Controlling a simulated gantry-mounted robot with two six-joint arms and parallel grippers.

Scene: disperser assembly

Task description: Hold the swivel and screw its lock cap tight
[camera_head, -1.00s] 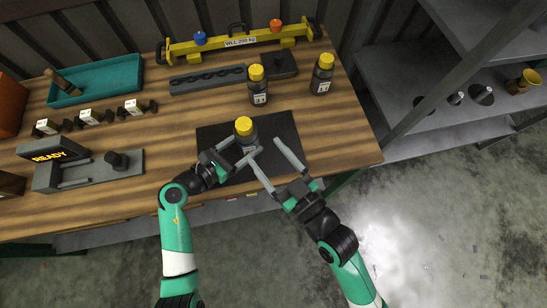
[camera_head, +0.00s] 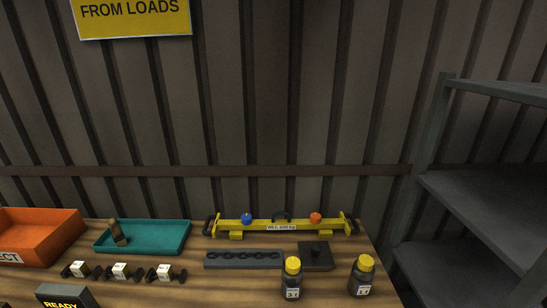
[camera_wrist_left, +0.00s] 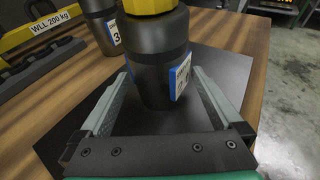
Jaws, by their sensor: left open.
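In the left wrist view, a dark grey swivel (camera_wrist_left: 150,62) stands upright on a black mat (camera_wrist_left: 225,58). Its yellow lock cap (camera_wrist_left: 150,5) is cut off by the top edge of the picture, and I cannot tell how tight it sits. A blue-edged label faces right. My left gripper (camera_wrist_left: 160,80) is open, one finger on each side of the swivel's lower body. I cannot tell whether either finger touches it. In the head view this swivel, the mat and both grippers are out of the picture.
Two more yellow-capped swivels (camera_head: 292,280) (camera_head: 362,277) stand on the table. Behind are a dark chain-pattern block (camera_head: 243,260), a dark plate (camera_head: 315,258) and a yellow beam (camera_head: 270,228). A teal tray (camera_head: 170,240) and orange bin (camera_head: 45,230) are left, grey shelving (camera_head: 490,215) right.

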